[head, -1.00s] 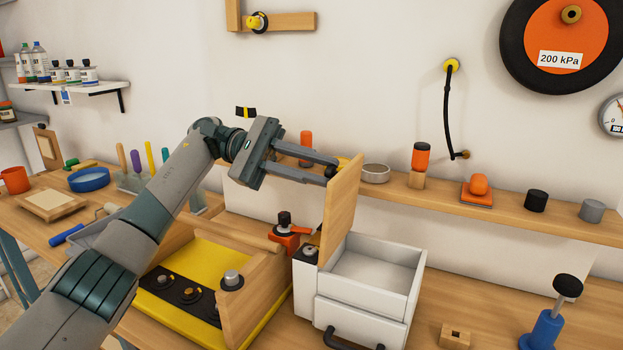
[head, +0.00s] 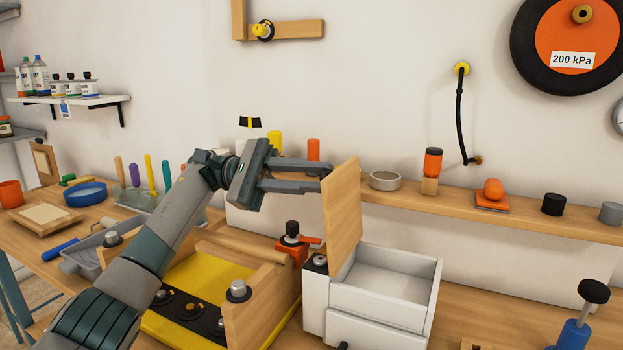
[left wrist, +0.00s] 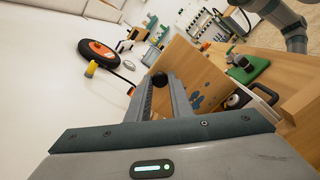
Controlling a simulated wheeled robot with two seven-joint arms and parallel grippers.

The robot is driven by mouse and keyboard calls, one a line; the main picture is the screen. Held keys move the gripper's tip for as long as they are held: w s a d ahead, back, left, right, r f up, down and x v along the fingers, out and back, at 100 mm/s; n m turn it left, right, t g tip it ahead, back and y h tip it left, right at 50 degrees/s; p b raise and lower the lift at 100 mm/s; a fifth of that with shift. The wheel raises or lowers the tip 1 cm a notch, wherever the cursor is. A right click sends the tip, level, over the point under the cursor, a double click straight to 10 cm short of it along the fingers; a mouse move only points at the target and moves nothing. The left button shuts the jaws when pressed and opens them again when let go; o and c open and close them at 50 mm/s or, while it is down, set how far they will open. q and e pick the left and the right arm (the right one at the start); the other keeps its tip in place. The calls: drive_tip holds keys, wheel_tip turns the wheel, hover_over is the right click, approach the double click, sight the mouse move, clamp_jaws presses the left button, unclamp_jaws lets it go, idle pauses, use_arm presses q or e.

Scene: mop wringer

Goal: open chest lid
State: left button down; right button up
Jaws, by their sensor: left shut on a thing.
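The white chest (head: 385,323) stands on the bench at the right of centre in the head view, with a drawer front below and an open, empty-looking upper compartment. Its wooden lid (head: 343,215) stands roughly upright along the left side of that compartment. My left gripper (head: 326,178) reaches in from the left at the lid's upper part. In the left wrist view the lid (left wrist: 190,68) lies just past my left gripper (left wrist: 160,84), whose fingertips are closed on a dark round knob (left wrist: 159,79). The knob is hidden in the head view. My right gripper is not seen.
A yellow-based wooden box (head: 250,312) stands left of the chest, under my left arm. An orange clamp-like object (head: 292,247) is close behind it. A wall shelf (head: 455,205) with small items runs behind. A blue-based black-knobbed post (head: 573,335) stands at right.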

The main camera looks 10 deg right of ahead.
use_arm(q)
drive_tip(key=c, duration=1.6)
unclamp_jaws()
drive_tip(key=shift+o, duration=0.2)
drive_tip(key=shift+w+a+f, duration=0.1)
drive_tip(key=shift+w+a, duration=0.3)
drive_tip(key=shift+a, duration=0.1)
drive_tip(key=b+v, duration=0.1)
drive_tip(key=v, duration=0.5)
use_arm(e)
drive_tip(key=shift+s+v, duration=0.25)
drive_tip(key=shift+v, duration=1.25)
use_arm(q)
drive_tip(key=shift+a, duration=0.1)
